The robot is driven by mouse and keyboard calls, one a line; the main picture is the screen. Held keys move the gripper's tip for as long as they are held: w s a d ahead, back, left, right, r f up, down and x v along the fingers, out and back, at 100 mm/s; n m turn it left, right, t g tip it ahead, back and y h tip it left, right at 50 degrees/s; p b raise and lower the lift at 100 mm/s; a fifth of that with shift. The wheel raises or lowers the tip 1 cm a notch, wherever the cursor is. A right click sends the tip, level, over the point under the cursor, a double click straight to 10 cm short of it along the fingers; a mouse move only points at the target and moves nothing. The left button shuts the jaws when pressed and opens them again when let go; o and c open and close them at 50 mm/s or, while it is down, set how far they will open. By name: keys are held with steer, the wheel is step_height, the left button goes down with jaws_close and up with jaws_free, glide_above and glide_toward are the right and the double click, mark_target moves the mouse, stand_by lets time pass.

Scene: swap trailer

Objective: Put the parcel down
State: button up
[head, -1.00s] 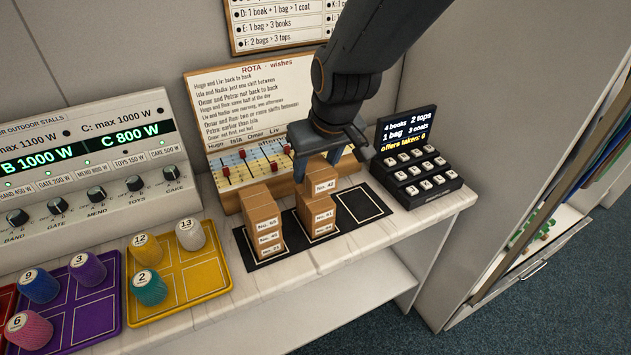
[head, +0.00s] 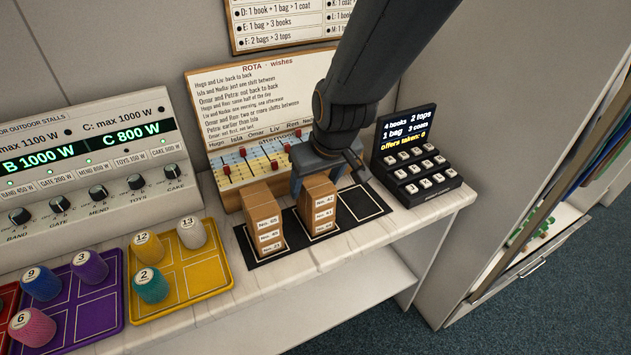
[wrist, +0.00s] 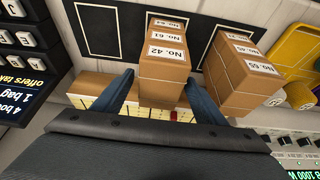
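The parcel labelled No. 42 (head: 320,193) is a brown box resting on top of the middle stack, above two other parcels (head: 323,219). My gripper (head: 328,178) is down at the stack, behind and around its top. In the wrist view, parcel No. 42 (wrist: 162,82) lies between my two blue fingers (wrist: 160,95), with narrow gaps showing at its sides. The fingers look open. The stack stands on the middle marked space of a black mat (head: 362,204). The mat's right space is empty. Part of the far finger is hidden.
Another parcel stack (head: 264,222) stands close at the left on the mat. A black keypad with a display (head: 415,160) is at the right. The rota board with sliders (head: 235,110) is just behind.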

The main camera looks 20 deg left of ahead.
steer(key=shift+r, duration=0.45)
steer(key=b+v, duration=0.1)
steer(key=v, duration=1)
steer(key=shift+s+r, duration=0.15)
steer(key=shift+s, duration=0.05)
steer(key=shift+d, duration=0.1)
steer(key=w+d+f+m+h, duration=0.1)
steer(key=w+d+f+m, duration=0.15)
steer(key=d, duration=0.85)
steer(key=w+d+f+m+h, duration=0.1)
steer(key=d+f+m, duration=0.25)
steer(key=d, duration=0.65)
steer(key=s+d+f+m+g, duration=0.1)
steer(key=s+d+f+m, duration=0.1)
steer(key=d, duration=0.6)
steer(key=s+d+f+m+h, duration=0.1)
steer(key=s+d, duration=0.3)
steer(key=d, duration=0.4)
steer(key=shift+s+d+f+m+g, duration=0.35)
steer(key=shift+s+f+m+g, duration=0.05)
steer(key=shift+f, duration=0.45)
